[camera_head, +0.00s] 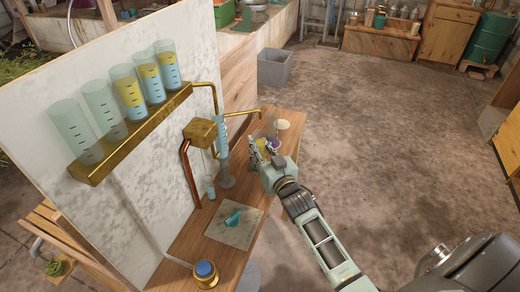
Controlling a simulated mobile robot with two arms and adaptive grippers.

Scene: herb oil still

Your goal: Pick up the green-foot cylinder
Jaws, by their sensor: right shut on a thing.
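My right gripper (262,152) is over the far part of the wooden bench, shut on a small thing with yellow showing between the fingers. Its fingers and body hide most of that thing, and I cannot tell whether it is the green-foot cylinder. A purple thing (273,144) shows right beside the fingers. A tall cylinder with blue liquid (223,138) stands upright on a grey foot, left of the gripper. A small clear vessel (209,187) stands nearer. No green foot is clearly visible. My left gripper is not in view.
A pale cup (282,127) stands just beyond the gripper. A teal object (233,218) lies on a pale mat (219,235). A round brass-and-blue item (206,272) sits at the near end. Several measuring cylinders stand on a brass shelf (95,175). Open floor lies right.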

